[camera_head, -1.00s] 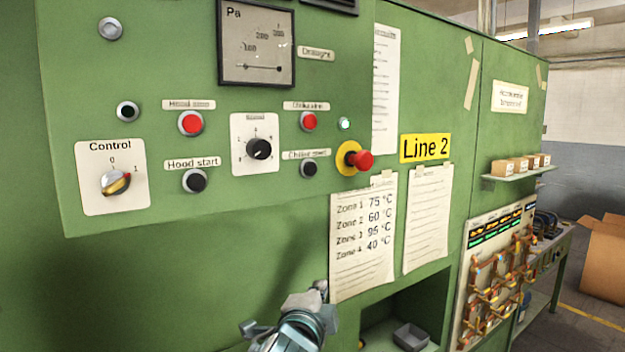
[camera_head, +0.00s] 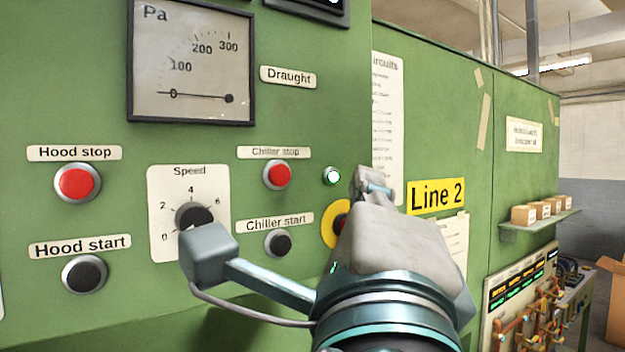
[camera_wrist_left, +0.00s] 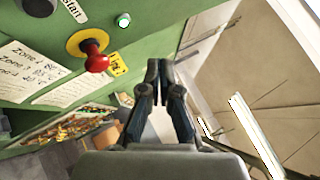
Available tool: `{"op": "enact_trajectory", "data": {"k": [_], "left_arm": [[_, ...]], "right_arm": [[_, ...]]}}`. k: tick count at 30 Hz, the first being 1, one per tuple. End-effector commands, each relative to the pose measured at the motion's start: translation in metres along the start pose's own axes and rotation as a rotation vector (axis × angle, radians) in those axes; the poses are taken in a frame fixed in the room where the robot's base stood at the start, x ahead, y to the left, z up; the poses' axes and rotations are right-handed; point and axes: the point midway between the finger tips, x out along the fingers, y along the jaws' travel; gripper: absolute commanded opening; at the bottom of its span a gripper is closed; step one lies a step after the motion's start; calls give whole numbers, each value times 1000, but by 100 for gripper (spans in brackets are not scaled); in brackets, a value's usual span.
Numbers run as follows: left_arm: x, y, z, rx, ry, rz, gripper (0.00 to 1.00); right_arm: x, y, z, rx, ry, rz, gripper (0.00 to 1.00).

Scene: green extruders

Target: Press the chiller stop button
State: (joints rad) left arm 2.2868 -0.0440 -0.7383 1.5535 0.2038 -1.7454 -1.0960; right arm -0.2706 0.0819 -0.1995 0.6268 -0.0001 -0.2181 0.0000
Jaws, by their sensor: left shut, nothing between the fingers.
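The chiller stop button (camera_head: 277,175) is a round red button in a metal ring, under its "Chiller stop" label (camera_head: 275,152) on the green panel in the head view. My left gripper (camera_head: 372,180) is shut and empty, to the right of that button and apart from it. Its wrist hides most of the red emergency knob on its yellow disc (camera_head: 333,226). In the left wrist view the shut fingertips (camera_wrist_left: 158,72) point upward, and the red knob (camera_wrist_left: 97,62) is to their left. The chiller stop button is not seen there. My right gripper is not in view.
The black chiller start button (camera_head: 278,243) is just below. The speed dial (camera_head: 193,215) and red hood stop button (camera_head: 77,183) are to the left. A lit indicator (camera_head: 332,176) lies between the chiller stop button and my fingertips. A shelf with small boxes (camera_head: 540,222) is far right.

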Motion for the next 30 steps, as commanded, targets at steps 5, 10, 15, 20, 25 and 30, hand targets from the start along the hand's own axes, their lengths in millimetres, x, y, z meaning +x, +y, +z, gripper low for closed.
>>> {"op": "enact_trajectory", "data": {"k": [5, 10, 15, 20, 25, 30], "left_arm": [[-2, -1, 6, -3, -2, -4, 0], [6, 5, 4, -4, -2, 3, 0], [16, 10, 6, -2, 0, 4, 0], [31, 21, 17, -1, 0, 4, 0], [46, 33, 29, -2, 0, 3, 0], [59, 43, 39, -3, 0, 3, 0]], "right_arm": [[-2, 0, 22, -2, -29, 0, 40], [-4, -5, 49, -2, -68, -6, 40], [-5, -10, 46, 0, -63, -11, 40], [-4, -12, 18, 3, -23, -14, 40], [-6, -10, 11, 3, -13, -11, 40], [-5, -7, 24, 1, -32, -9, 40]]}}
